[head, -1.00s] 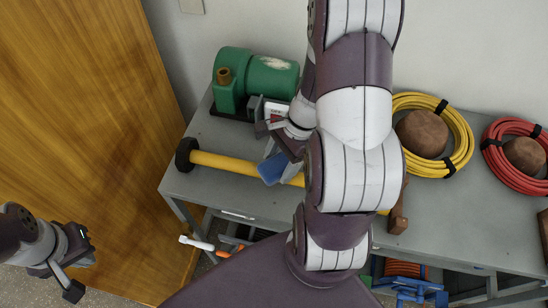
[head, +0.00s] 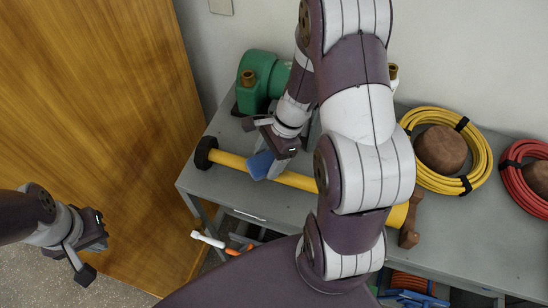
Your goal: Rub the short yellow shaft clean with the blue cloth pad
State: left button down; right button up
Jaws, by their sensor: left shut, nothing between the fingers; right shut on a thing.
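The yellow shaft (head: 300,181) lies across the grey bench, with a black end piece (head: 205,152) at its left and a brown wooden block (head: 411,222) at its right. My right arm covers part of its length. The blue cloth pad (head: 260,164) is held by my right gripper (head: 273,163), which is shut on it. The pad is at the shaft's left part and appears to touch it, though contact is hard to tell. My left gripper (head: 92,257) is shut and empty, away from the bench at the lower left.
A green pump-like machine (head: 261,78) stands behind the shaft. Yellow (head: 479,166) and red (head: 515,182) coils lie at the right. A wooden panel (head: 100,110) stands left of the bench. A white-and-orange tool (head: 208,239) shows below the bench top.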

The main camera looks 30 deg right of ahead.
jog(key=shift+s+r, duration=0.1)
jog(key=shift+r+p, duration=0.35)
jog(key=shift+p, duration=0.1)
notch_tip(320, 180, up, 5)
jog(key=p, duration=0.4)
jog(key=shift+f+p, duration=0.2)
jog(key=shift+p, duration=0.1)
jog(key=shift+r+p, duration=0.35)
jog(key=shift+r, duration=0.05)
jog(key=shift+f, duration=0.15)
jog(key=shift+r+p, duration=0.35)
jog(key=shift+r, duration=0.15)
notch_tip(320, 180, up, 2)
jog(key=shift+r+p, duration=0.15)
jog(key=shift+p, duration=0.85)
